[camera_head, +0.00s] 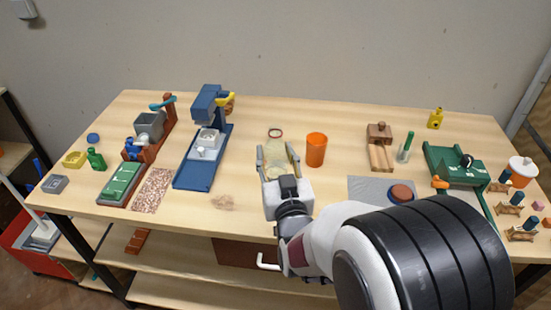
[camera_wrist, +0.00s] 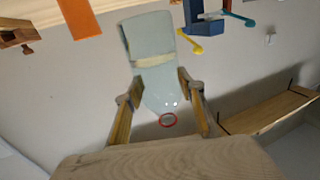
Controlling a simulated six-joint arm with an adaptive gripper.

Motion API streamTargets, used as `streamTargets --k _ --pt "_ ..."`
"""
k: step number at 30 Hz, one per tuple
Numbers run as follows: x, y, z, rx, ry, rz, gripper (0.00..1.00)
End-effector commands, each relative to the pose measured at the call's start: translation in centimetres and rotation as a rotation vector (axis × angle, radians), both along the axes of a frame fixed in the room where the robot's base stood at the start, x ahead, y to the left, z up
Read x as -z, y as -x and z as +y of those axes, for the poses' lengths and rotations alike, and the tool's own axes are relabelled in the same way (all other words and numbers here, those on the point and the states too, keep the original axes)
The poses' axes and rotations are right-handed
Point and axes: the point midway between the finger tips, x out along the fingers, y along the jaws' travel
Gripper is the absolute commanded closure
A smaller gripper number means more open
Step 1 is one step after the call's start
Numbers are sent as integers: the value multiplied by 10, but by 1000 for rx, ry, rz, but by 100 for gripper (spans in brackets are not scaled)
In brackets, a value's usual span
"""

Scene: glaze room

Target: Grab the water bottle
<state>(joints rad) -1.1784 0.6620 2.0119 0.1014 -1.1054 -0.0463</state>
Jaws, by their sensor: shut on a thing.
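The water bottle (camera_head: 276,151) is pale and see-through, with a thin red ring at its top, and stands roughly upright near the middle of the table. It also shows in the wrist view (camera_wrist: 158,80), upside down in that picture, with the red ring low and the wide base at the top. My gripper (camera_head: 277,160) is shut on the bottle, one finger on each side of its body. Both fingers of my gripper also show in the wrist view (camera_wrist: 158,92). I cannot tell whether the base touches the table.
An orange cup (camera_head: 316,150) stands just right of the bottle. A blue press-like machine (camera_head: 206,150) stands to the left. A wooden block tool (camera_head: 380,148), a grey mat (camera_head: 362,190) and a green tray (camera_head: 455,165) lie to the right. The table behind the bottle is clear.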

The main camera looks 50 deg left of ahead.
Motion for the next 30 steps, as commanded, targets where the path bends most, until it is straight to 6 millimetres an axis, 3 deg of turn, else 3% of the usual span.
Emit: streamTargets --k 30 --pt "-8 0 0 0 -2 -1 88"
